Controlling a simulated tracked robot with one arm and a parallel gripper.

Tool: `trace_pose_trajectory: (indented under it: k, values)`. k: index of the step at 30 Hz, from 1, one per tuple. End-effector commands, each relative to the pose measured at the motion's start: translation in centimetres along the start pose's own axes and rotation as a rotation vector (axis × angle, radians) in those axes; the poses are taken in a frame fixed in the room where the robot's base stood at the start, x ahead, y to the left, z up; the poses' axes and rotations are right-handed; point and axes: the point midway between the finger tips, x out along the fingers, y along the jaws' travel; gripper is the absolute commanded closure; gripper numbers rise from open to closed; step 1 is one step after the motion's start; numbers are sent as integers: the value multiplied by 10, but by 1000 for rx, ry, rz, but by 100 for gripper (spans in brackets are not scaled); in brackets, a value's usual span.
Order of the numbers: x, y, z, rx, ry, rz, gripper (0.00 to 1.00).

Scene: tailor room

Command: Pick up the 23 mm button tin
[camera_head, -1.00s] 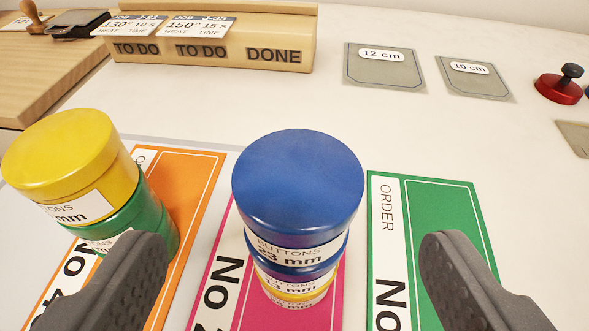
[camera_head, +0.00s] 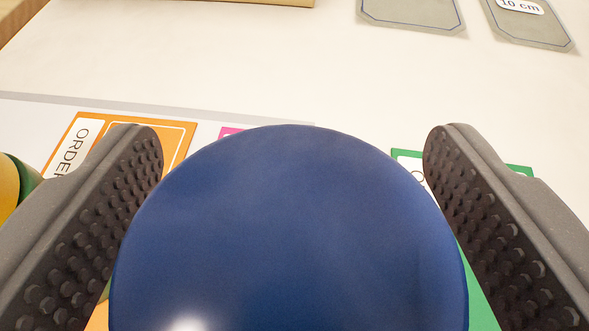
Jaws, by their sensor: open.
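The blue tin (camera_head: 290,230) fills the lower middle of the view, seen from above by its round lid. Its label is out of sight now; a second ago the top blue tin of this stack read 23 mm. The tins below it are hidden by the lid. My gripper (camera_head: 293,145) is open, with one studded finger on each side of the blue tin. A narrow gap shows beside the upper part of each finger; lower down I cannot tell whether they touch the tin.
An orange order card (camera_head: 170,132) lies behind the left finger, and a green card (camera_head: 408,158) shows near the right finger. A yellow and green stack (camera_head: 10,190) is at the left edge. Grey cards (camera_head: 412,12) lie at the back.

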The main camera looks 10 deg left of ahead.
Motion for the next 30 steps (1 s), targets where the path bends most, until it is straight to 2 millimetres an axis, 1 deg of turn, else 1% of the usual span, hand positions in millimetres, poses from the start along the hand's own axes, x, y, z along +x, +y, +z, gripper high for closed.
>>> trace_pose_trajectory:
  k: [2,8,9,11,12,13,14,23,26,30]
  values:
    - [4,0,1,0,-1,0,24]
    - [4,-1,0,0,-1,-1,24]
    - [3,-1,0,0,-1,-1,35]
    - [3,-1,0,0,-1,-1,52]
    - [3,-1,0,0,-1,-1,63]
    - [3,-1,0,0,-1,-1,71]
    - [3,-1,0,0,-1,-1,75]
    - [3,-1,-1,0,0,-1,75]
    - [2,-1,-4,0,0,-2,75]
    - [-2,-1,-13,-1,1,-2,75]
